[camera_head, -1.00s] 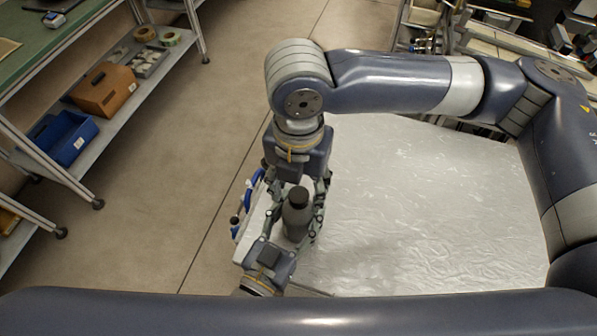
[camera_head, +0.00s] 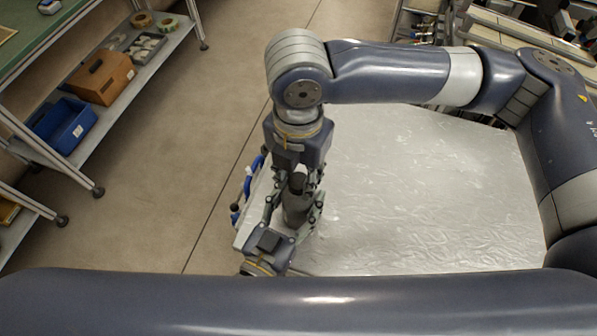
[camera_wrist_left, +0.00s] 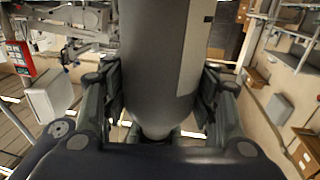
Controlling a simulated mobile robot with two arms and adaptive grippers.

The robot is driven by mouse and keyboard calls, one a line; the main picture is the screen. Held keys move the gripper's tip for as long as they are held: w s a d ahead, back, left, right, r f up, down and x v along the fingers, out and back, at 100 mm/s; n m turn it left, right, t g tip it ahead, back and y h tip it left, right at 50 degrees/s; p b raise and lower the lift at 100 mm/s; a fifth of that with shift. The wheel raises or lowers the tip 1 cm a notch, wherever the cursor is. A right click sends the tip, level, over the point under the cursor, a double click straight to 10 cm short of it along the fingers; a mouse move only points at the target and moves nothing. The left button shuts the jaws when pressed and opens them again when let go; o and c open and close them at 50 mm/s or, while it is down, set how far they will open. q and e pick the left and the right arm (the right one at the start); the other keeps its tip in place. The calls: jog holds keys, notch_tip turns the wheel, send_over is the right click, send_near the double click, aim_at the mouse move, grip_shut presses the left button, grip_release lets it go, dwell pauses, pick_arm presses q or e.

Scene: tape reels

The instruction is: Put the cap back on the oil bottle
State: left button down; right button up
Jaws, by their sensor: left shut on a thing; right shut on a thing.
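The oil bottle (camera_head: 295,212) is dark grey and stands about upright near the left edge of the pale work surface. My left gripper (camera_head: 291,222) is shut on the bottle's body from the near side. In the left wrist view the bottle (camera_wrist_left: 158,70) fills the middle between both fingers, with a pale label strip on its right. My right gripper (camera_head: 298,184) comes down from the far side and is shut around the dark piece at the bottle's top, which looks like the cap (camera_head: 297,182). Whether the cap is seated on the neck cannot be told.
The pale, crinkled table top (camera_head: 420,200) is clear to the right. A blue-handled item (camera_head: 249,183) lies at its left edge. A shelf at left holds a blue bin (camera_head: 62,124), a brown box (camera_head: 101,77) and tape reels (camera_head: 141,19).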

jog(key=m, duration=1.2)
jog(key=shift+m, duration=0.4)
jog(key=o, duration=1.2)
jog(key=shift+c, duration=0.2)
jog(key=shift+r, duration=2.25)
